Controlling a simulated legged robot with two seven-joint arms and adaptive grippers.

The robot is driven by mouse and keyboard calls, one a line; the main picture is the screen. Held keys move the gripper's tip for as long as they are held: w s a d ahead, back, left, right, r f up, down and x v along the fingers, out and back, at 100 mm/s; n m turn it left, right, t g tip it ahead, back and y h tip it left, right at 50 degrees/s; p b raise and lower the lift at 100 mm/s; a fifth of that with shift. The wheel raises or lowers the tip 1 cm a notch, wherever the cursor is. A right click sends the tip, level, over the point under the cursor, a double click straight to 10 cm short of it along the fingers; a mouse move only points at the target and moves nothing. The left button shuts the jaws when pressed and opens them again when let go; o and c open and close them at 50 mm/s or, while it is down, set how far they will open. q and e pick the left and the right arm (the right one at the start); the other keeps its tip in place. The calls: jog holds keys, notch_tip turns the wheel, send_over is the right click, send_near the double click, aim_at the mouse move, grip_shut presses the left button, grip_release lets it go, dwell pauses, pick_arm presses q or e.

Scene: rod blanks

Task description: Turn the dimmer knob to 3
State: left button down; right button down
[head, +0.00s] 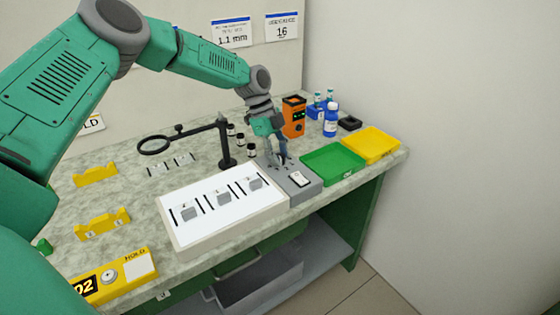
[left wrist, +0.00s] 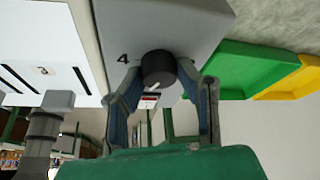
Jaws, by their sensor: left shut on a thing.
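The dimmer knob (left wrist: 158,68) is a dark round knob on a grey box (left wrist: 190,22), which also shows in the head view (head: 304,191). My left gripper (left wrist: 160,78) is shut on the knob, one finger on each side. In the head view my left gripper (head: 280,158) reaches down onto the box from above and hides the knob. A printed 4 (left wrist: 122,58) shows beside the knob in the wrist view. A pale mark shows at the knob's lower edge. The digit 3 is not readable. My right gripper is not in view.
A white light panel (head: 186,241) with grey blanks adjoins the box on the left. A green tray (head: 333,165) and a yellow tray (head: 370,146) are on the right. A magnifier stand (head: 225,150), an orange device (head: 293,116) and blue bottles (head: 331,120) stand behind.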

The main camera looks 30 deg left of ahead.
pick_arm(q)
jog(key=shift+w+a+r+m+g+b, duration=0.1)
jog(key=shift+m+g+b, duration=0.3)
jog(key=shift+m, duration=0.7)
jog(key=shift+w+a+m+g+b, duration=0.1)
jog(key=shift+m+g+b, duration=0.25)
jog(key=shift+m, duration=0.75)
jog(key=c, duration=1.3)
grip_release()
jog(key=shift+o, duration=0.6)
jog(key=shift+r, duration=0.15)
jog(key=v, duration=1.1)
jog(key=shift+w, duration=0.25)
